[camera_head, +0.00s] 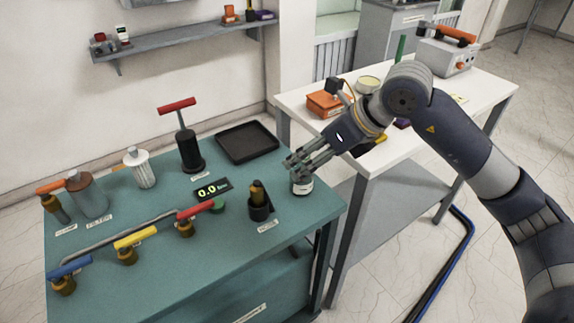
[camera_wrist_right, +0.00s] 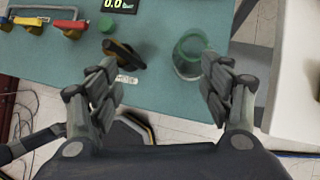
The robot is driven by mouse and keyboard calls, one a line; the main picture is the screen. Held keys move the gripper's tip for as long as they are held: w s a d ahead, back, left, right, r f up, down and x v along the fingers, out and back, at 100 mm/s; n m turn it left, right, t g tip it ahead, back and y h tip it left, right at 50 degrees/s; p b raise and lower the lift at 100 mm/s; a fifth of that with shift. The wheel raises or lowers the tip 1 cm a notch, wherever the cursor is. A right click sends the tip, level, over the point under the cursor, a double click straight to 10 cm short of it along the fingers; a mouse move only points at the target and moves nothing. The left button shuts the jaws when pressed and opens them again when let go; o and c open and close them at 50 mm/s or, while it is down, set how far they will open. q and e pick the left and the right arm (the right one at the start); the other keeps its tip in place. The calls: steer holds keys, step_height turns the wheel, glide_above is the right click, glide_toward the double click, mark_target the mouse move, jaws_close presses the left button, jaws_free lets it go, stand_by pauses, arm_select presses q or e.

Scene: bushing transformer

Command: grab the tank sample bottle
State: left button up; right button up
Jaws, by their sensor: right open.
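A small clear bottle (camera_head: 302,187) with a white label stands on the right part of the teal bench; I take it for the tank sample bottle. In the right wrist view the bottle (camera_wrist_right: 190,56) looks like see-through greenish glass, beyond the fingertips and closer to the right-hand finger. My right gripper (camera_head: 298,164) is open and empty, with its fingers (camera_wrist_right: 162,72) spread. In the head view its fingertips cover the top of the bottle; I cannot tell whether they touch it. My left gripper is not in view.
A dark holder with a brass-coloured fitting (camera_head: 259,202) stands left of the bottle. A gauge display (camera_head: 213,190), a green cap (camera_head: 217,207) and valves with coloured handles lie further left. A black tray (camera_head: 248,142) sits behind. A white table (camera_head: 420,140) adjoins on the right.

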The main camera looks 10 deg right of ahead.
steer(key=shift+h, duration=0.9)
steer(key=w+f, duration=0.2)
steer(key=w+f+p, duration=0.1)
steer(key=w+f, duration=0.1)
steer(key=f, duration=0.1)
steer(key=w+f+p, duration=0.1)
steer(key=w+f, duration=0.1)
steer(key=f, duration=0.1)
steer(key=shift+w+f, duration=0.15)
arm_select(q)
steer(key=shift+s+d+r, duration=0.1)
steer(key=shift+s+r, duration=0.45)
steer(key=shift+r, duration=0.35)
arm_select(e)
steer(key=c, duration=1.2)
